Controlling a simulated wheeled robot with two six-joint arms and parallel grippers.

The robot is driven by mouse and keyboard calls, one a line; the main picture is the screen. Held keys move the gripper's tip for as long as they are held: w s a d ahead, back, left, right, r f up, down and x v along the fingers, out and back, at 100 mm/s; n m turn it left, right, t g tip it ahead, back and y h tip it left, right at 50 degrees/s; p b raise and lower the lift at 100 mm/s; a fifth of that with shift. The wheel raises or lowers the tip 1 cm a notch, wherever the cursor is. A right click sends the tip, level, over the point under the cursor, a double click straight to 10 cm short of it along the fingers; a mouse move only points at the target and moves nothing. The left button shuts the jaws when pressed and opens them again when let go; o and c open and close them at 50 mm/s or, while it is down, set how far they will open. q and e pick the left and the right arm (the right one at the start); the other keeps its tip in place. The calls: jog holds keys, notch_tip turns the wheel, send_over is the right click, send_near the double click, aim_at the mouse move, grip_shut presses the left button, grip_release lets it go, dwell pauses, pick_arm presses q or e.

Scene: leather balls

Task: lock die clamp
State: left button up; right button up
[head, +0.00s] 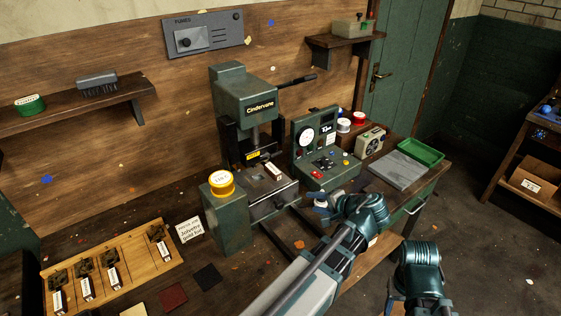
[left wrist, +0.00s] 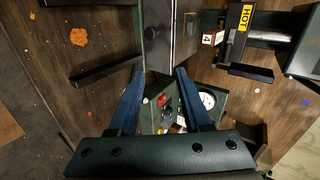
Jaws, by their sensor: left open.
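The green press labelled Cindervane (head: 243,92) stands at the back of the bench. On its grey bed (head: 262,190) lies a die with a white label (head: 272,170). In the left wrist view the label reads 4 (left wrist: 207,38), close to the yellow HOT tag (left wrist: 244,18). A dark round knob (left wrist: 151,32) shows on the bed's front; I cannot tell whether it is the clamp or its state. My left gripper (head: 318,205) is open in front of the bed's right side. In the left wrist view its fingers (left wrist: 160,72) are empty, pointing toward the bed's edge.
A gauge and button panel (head: 314,142) stands right of the press, close behind the left gripper. A green post with a yellow top (head: 227,210) is to the left. A wooden die tray (head: 140,250) lies at the front left. A green tray (head: 421,152) sits at the right.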

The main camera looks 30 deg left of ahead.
aim_at(278, 154)
pick_arm(q)
jog(key=w+a+r+m+t+y, duration=0.1)
jog(key=w+a+r+t+y, duration=0.1)
jog(key=w+a+r+y, duration=0.35)
jog(key=shift+h, duration=0.65)
jog(key=b+x, duration=0.1)
jog(key=x, duration=0.3)
jog(key=b+x, duration=0.1)
jog(key=x, duration=0.4)
jog(key=r+b+x, duration=0.1)
jog(key=x, duration=0.3)
jog(key=shift+s+a+b, duration=0.3)
jog(key=shift+s+a, duration=0.05)
jog(key=shift+a, duration=0.05)
grip_shut()
